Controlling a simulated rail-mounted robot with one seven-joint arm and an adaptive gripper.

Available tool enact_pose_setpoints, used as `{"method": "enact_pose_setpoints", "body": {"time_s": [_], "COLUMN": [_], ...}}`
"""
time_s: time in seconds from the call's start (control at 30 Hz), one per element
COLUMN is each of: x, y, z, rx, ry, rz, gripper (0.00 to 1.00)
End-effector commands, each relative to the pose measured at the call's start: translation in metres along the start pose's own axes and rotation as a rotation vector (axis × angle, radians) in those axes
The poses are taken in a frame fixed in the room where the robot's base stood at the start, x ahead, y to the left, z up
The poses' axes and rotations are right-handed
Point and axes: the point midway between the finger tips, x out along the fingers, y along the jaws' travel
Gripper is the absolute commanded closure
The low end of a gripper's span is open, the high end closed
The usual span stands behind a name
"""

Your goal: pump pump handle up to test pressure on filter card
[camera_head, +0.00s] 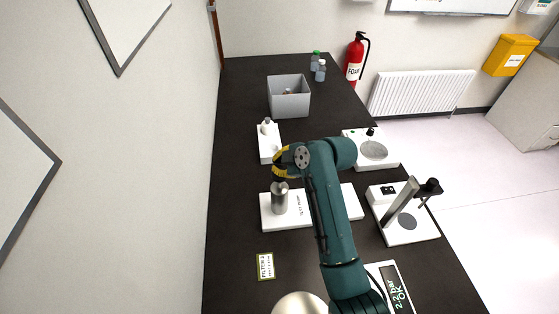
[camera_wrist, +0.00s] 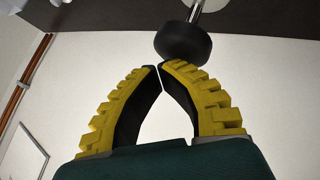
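The test pump is a white base (camera_head: 268,221) with a metal cylinder (camera_head: 279,203) standing upright on it, in the middle of the head view. My gripper (camera_head: 280,179), yellow and black, is just above the cylinder and hides its top. In the wrist view the pump handle, a black knob (camera_wrist: 183,43) on a shiny rod, lies just past my fingertips (camera_wrist: 159,66), towards the right finger. The fingertips nearly meet, with nothing seen between them; whether they touch the knob is unclear. The filter card (camera_head: 265,266), labelled FILTER 1, lies flat on the bench near the left front.
A display (camera_head: 395,290) reads 2.2 bar OK at the front right. A device with a tilted post (camera_head: 403,203) stands right of my arm. A white stand (camera_head: 268,146), grey bin (camera_head: 289,101) and bottles (camera_head: 320,72) are further back. The wall is close on the left.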

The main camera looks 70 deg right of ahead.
Motion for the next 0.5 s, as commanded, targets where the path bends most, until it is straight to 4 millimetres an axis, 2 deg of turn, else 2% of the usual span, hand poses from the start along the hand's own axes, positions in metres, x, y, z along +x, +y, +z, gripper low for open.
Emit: {"method": "enact_pose_setpoints", "body": {"time_s": [0.5], "x": [0.0061], "y": [-0.0055], "z": [0.0049], "rx": [0.002], "ry": [-0.002], "rz": [-0.005], "gripper": [1.0]}}
